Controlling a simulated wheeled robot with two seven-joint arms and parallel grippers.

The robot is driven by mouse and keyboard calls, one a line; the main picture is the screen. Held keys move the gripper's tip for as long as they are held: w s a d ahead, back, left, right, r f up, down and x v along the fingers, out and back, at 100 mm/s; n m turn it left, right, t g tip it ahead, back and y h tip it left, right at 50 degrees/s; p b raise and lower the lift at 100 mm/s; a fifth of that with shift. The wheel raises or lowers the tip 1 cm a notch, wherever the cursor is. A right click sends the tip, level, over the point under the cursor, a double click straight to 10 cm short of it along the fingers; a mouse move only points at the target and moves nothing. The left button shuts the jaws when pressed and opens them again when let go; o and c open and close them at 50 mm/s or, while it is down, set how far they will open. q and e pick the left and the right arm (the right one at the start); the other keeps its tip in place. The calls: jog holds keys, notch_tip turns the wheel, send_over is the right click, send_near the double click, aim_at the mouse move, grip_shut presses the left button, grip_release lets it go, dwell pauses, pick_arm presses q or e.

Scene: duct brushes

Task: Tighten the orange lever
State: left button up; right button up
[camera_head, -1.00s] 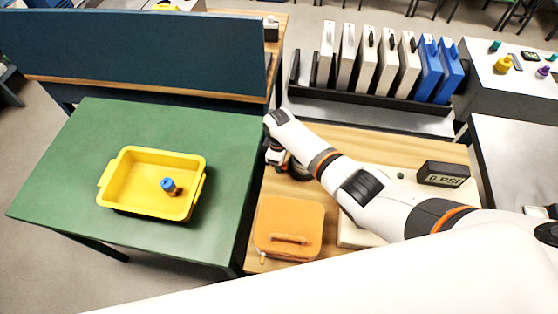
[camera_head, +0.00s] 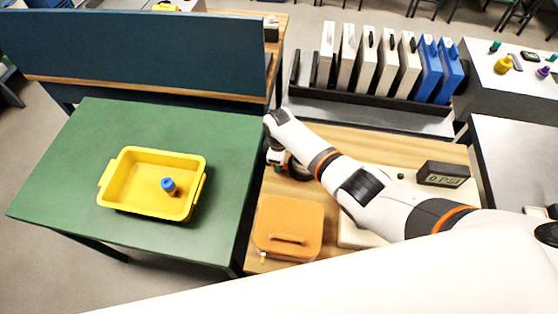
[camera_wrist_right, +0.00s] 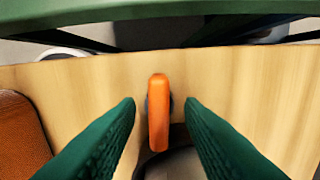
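The orange lever (camera_wrist_right: 158,112) stands upright in the picture in the right wrist view, mounted on a dark round part that sits on a pale body below. My right gripper (camera_wrist_right: 160,104) is open, with its two green fingers on either side of the lever and a visible gap to each. In the head view my right gripper (camera_head: 276,160) is at the left edge of the wooden table, beside a dark round part (camera_head: 298,170). I cannot make out the lever there. My left gripper is not in view.
An orange case (camera_head: 289,228) lies close to my right gripper. A gauge display (camera_head: 443,175) stands at the right of the wooden table (camera_head: 410,148). The green table (camera_head: 75,190) holds a yellow tray (camera_head: 120,190) with a small blue-capped object (camera_head: 169,187) in it.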

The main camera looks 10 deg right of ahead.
notch_tip(320, 180, up, 12)
jog(key=shift+b, duration=0.3)
dwell(0.3)
dwell(0.5)
